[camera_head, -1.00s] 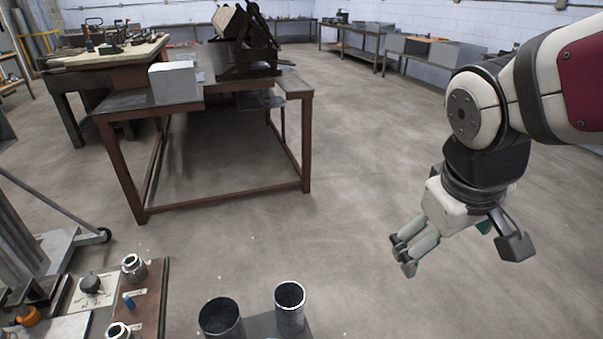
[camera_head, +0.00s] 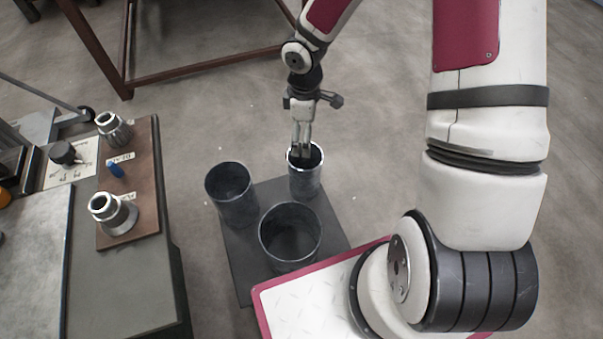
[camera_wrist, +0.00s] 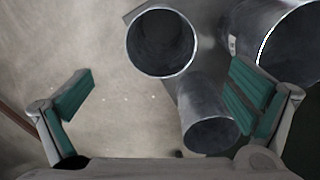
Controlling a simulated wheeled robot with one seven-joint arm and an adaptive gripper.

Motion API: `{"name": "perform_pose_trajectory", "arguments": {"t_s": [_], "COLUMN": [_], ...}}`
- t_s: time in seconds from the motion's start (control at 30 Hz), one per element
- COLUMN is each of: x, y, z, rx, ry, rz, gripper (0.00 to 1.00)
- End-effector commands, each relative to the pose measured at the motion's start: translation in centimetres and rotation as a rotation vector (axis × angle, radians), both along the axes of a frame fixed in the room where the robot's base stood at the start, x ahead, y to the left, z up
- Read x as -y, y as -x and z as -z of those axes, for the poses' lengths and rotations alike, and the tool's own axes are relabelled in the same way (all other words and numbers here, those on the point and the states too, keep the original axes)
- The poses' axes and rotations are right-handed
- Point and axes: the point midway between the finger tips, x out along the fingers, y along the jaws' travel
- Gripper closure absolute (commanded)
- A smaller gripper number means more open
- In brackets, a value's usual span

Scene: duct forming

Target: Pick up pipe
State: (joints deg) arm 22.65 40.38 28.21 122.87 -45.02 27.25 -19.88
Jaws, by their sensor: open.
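Three dark grey, open-topped metal pipes stand upright on a dark plate (camera_head: 240,268). The narrowest pipe (camera_head: 305,184) is at the back right, a wider one (camera_head: 232,208) at the left and the widest (camera_head: 290,255) in front. My gripper (camera_head: 302,150) points down at the narrowest pipe, its fingers overlapping that pipe's mouth in the head view. In the wrist view my gripper (camera_wrist: 162,90) is open and empty. One pipe (camera_wrist: 206,122) lies between the fingers in that view, close to the right finger; contact cannot be told. Another pipe's mouth (camera_wrist: 160,45) shows above it.
A workbench (camera_head: 140,265) at the left carries metal fittings (camera_head: 112,212) and a blue piece (camera_head: 115,170) on a brown board. A brown-framed table (camera_head: 200,68) stands behind. The floor right of the pipes is clear up to my arm.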

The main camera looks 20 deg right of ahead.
Motion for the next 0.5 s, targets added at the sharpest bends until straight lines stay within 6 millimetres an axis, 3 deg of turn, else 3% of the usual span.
{"name": "perform_pose_trajectory", "arguments": {"t_s": [0.5], "x": [-0.5], "y": [-0.1], "z": [8.4], "rx": [-0.007], "ry": [-0.019], "rz": [-0.019], "gripper": [0.00]}}
